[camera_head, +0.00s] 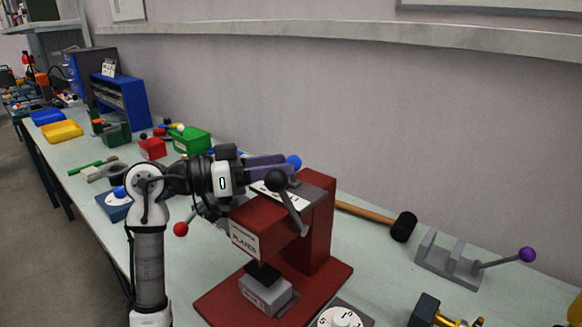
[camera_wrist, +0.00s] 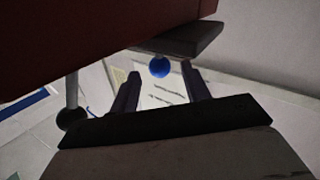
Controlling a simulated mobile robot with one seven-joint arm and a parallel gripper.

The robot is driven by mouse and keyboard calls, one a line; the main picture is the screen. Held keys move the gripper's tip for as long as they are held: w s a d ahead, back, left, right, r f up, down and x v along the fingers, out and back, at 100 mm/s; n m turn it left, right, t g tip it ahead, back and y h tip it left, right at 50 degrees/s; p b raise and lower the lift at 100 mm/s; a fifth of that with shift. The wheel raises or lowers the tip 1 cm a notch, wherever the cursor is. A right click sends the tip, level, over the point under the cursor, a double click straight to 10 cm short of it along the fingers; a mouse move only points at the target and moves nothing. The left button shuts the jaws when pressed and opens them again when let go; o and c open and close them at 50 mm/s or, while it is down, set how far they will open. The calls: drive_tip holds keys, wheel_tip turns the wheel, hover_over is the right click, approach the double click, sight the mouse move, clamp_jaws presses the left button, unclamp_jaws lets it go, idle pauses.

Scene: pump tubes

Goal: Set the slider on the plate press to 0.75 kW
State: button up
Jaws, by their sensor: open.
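The red plate press (camera_head: 318,222) stands on the table with a "PLATES" label on its front. A white plate with markings (camera_head: 284,197) lies on its top, and a black-knobbed lever (camera_head: 276,181) partly covers it. A blue ball knob (camera_head: 293,161) shows just past my fingertips; I cannot tell for sure whether it is the slider's handle. My gripper (camera_head: 280,165) is open at the press's upper left. In the wrist view, the blue knob (camera_wrist: 159,67) sits between and beyond the open fingers (camera_wrist: 163,85), below a dark plate. The slider's reading is not legible.
A mallet (camera_head: 403,227) lies right of the press, near a grey fixture with a purple knob (camera_head: 450,258). A numbered dial (camera_head: 340,317) is in front. Green (camera_head: 190,139) and red boxes (camera_head: 152,148) stand behind my arm. The wall runs behind the table.

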drive_tip(key=s+a+b, duration=0.2)
drive_tip(key=a, duration=0.7)
drive_tip(key=shift+a, duration=0.4)
